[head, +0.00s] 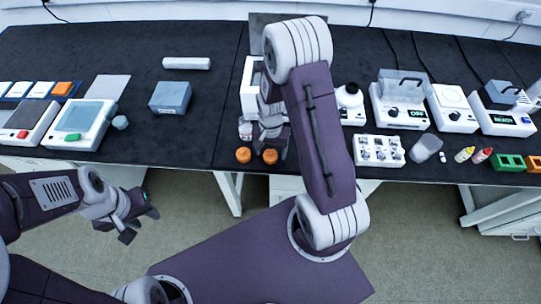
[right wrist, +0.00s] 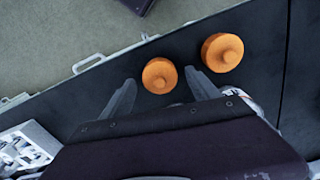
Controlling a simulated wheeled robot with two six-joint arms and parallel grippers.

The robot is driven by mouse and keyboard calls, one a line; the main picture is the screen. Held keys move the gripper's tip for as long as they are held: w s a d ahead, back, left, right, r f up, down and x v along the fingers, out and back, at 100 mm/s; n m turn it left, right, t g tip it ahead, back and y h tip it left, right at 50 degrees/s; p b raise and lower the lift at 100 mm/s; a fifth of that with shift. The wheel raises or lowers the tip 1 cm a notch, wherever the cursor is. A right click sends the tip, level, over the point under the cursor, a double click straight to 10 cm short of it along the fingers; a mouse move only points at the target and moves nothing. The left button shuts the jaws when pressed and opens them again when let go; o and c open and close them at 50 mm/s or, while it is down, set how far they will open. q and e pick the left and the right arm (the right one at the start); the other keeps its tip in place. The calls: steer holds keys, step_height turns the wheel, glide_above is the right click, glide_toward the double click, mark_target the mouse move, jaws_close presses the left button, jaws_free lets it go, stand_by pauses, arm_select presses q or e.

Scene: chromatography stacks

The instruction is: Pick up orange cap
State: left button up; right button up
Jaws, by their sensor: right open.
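Two orange caps sit side by side near the front edge of the dark bench, the left one (head: 243,155) and the right one (head: 270,156). In the right wrist view the right cap (right wrist: 160,75) shows between the fingertips of my right gripper (right wrist: 160,78), and the left cap (right wrist: 222,52) lies just outside them. Both caps have a round raised knob. My right gripper (head: 268,143) is open and empty above the bench, partly hidden by its own arm in the head view. My left gripper (head: 141,224) is open and empty, in front of the bench over the floor.
A white rack with vials (head: 379,151) stands to the right of the caps. A grey-blue block (head: 170,97) stands further left. Several balances and instruments line the right side. The bench is clear just left of the caps; its front edge (head: 205,169) is close to them.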

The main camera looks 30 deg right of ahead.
steer(key=shift+w+f, duration=0.1)
steer(key=shift+f, duration=0.45)
steer(key=shift+r, duration=0.1)
steer(key=shift+c, duration=1.2)
steer(key=c, duration=1.1)
